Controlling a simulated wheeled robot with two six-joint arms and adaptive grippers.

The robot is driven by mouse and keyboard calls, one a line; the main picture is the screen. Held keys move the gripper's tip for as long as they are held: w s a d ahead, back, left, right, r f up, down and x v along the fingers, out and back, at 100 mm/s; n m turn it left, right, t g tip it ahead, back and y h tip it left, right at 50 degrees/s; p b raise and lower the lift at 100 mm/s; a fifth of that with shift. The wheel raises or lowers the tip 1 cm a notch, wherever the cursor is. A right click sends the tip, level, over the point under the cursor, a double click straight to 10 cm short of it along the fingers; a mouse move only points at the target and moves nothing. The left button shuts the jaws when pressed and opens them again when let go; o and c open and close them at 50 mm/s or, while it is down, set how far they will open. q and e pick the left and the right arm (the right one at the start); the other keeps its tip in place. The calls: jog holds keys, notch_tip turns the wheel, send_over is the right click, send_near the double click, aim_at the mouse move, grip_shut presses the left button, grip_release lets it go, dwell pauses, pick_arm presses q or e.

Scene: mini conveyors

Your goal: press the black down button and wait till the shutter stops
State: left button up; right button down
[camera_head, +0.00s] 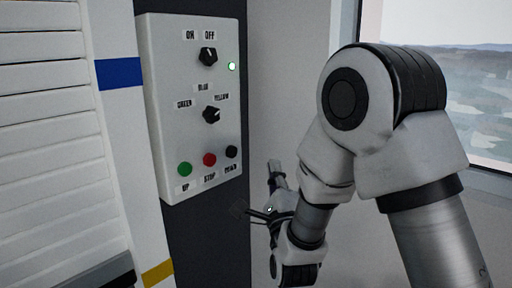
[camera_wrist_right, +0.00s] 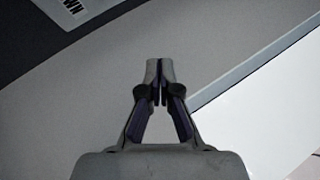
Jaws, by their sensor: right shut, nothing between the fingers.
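The control panel (camera_head: 195,125) is a light box on a dark post. Its black down button (camera_head: 232,152) sits at the lower right, above the DOWN label. A green up button (camera_head: 185,169) and a red stop button (camera_head: 209,160) are to its left. The white slatted shutter (camera_head: 50,150) stands at the left, with a dark edge near the bottom. My right gripper (camera_head: 240,209) is below and slightly right of the down button, apart from it. In the right wrist view, its fingers (camera_wrist_right: 159,68) are shut and empty. My left gripper is not in view.
Two black knobs, upper (camera_head: 208,56) and lower (camera_head: 212,115), stick out of the panel. A window (camera_head: 450,45) is behind my right arm. A white frame (camera_head: 125,130) separates shutter and post.

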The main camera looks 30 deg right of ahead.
aim_at(231, 152)
jog(key=w+a+p, duration=0.2)
jog(key=w+a, duration=0.2)
jog(key=w, duration=0.4)
jog(key=shift+r, duration=0.25)
dwell(1.4)
jog(key=shift+w+a+b, duration=0.1)
jog(key=shift+w+b, duration=0.25)
